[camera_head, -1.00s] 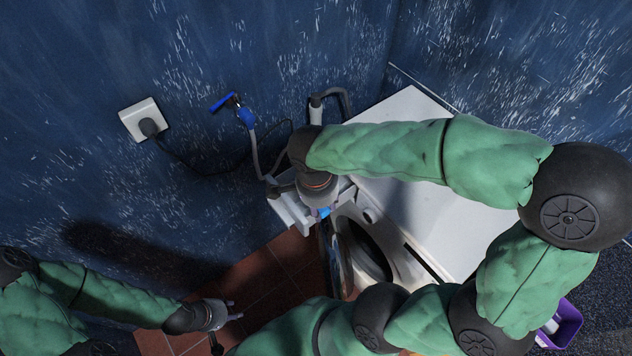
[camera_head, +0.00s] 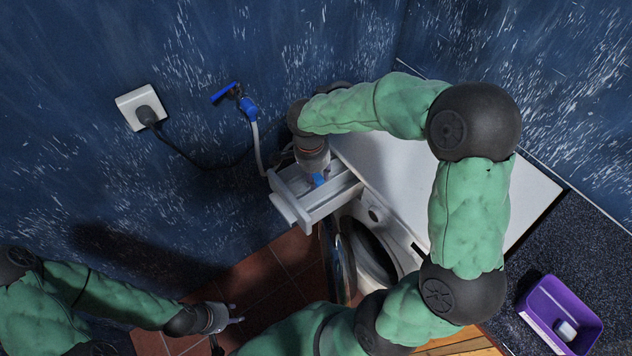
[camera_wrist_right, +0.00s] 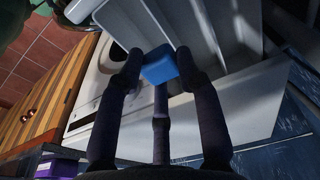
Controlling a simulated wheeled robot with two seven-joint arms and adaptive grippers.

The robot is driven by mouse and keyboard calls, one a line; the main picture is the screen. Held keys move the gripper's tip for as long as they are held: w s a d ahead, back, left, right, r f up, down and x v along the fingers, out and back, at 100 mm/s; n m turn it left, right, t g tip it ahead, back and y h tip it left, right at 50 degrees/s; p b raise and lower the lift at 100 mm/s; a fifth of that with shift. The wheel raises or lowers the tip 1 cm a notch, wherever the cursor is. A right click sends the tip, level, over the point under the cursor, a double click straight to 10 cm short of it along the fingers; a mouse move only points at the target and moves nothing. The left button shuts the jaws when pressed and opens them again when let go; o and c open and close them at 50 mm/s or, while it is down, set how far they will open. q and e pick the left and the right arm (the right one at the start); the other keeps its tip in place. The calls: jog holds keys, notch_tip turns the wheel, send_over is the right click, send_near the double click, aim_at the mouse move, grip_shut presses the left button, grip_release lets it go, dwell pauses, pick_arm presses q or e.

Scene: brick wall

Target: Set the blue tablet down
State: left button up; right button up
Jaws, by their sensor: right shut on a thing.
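My right gripper (camera_head: 315,168) is shut on the blue tablet (camera_head: 319,180), over the pulled-out white drawer (camera_head: 286,211) of the washing machine (camera_head: 525,192). In the right wrist view the tablet (camera_wrist_right: 159,66) sits between the dark fingertips, with the drawer's compartment walls (camera_wrist_right: 235,32) behind it. I cannot tell whether the tablet touches the drawer. My left gripper (camera_head: 236,314) is open and empty at the lower left, well away from the drawer.
The washing machine's round door (camera_head: 345,262) stands open below the drawer. A purple tub (camera_head: 532,322) with a white item stands on the dark counter at right. A blue-handled tap (camera_head: 226,93), its hose and a wall socket (camera_head: 136,103) are on the blue wall behind.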

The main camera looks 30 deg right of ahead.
aim_at(315, 176)
jog(key=f, duration=0.2)
jog(key=f+b, duration=0.1)
jog(key=shift+w+d+f, duration=0.15)
jog(key=shift+w+f, duration=0.1)
jog(key=shift+f, duration=0.15)
jog(key=shift+f+b, duration=0.4)
jog(key=shift+b, duration=0.15)
jog(key=shift+f, duration=0.1)
jog(key=o, duration=1)
jog(key=shift+c, duration=0.2)
